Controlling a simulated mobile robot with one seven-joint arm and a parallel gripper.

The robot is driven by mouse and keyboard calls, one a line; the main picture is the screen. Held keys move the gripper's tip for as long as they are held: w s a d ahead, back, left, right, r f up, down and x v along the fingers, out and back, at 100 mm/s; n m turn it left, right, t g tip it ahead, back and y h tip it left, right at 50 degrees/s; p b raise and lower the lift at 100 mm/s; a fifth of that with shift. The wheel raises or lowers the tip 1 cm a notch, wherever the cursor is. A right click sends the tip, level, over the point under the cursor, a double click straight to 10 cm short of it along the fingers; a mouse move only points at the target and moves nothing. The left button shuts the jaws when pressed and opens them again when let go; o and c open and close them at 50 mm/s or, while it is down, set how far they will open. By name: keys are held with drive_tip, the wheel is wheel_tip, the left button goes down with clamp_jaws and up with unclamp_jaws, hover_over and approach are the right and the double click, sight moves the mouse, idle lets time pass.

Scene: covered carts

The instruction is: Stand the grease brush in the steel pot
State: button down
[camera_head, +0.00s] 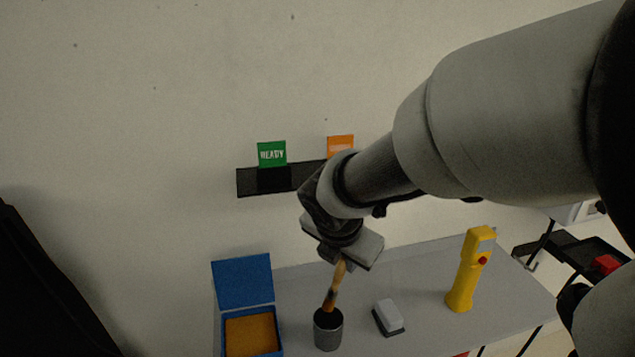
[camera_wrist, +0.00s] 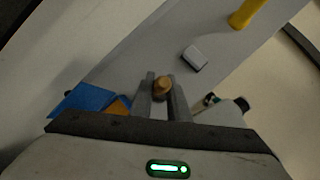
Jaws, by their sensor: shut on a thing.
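The grease brush (camera_head: 334,284) has a wooden handle and a dark lower end. It hangs nearly upright, slightly tilted, with its lower end at the mouth of the steel pot (camera_head: 328,332). Whether the tip is inside the rim or just in front of it I cannot tell. My gripper (camera_head: 343,262) is above the pot, shut on the top of the brush handle. In the wrist view the handle's round end (camera_wrist: 163,84) sits between my two fingers (camera_wrist: 162,92). The pot is hidden in the wrist view.
An open blue box (camera_head: 252,334) with an orange inside stands left of the pot. A grey-white block with a dark base (camera_head: 388,317) lies to its right. A yellow upright tool (camera_head: 469,270) stands farther right. A wall rail (camera_head: 245,182) holds green and orange cards.

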wheel_tip(320, 180, down, 8)
drive_tip(key=b, duration=0.5)
drive_tip(key=shift+r, duration=0.2)
drive_tip(key=c, duration=1.6)
unclamp_jaws()
drive_tip(key=shift+r, duration=0.1)
drive_tip(key=p+v, duration=0.3)
drive_tip(key=v, duration=1.4)
drive_tip(key=s+d+m, duration=0.3)
drive_tip(key=m, duration=0.6)
drive_tip(key=s+d+m+y+p, duration=0.1)
drive_tip(key=s+d+m, duration=0.1)
drive_tip(key=m, duration=0.7)
drive_tip(key=s+d+m+p, duration=0.1)
drive_tip(key=s+d+m, duration=0.2)
drive_tip(key=m, duration=0.7)
drive_tip(key=shift+s+d+r+y, duration=0.3)
drive_tip(key=shift+s+d+r, duration=0.1)
drive_tip(key=shift+s, duration=0.2)
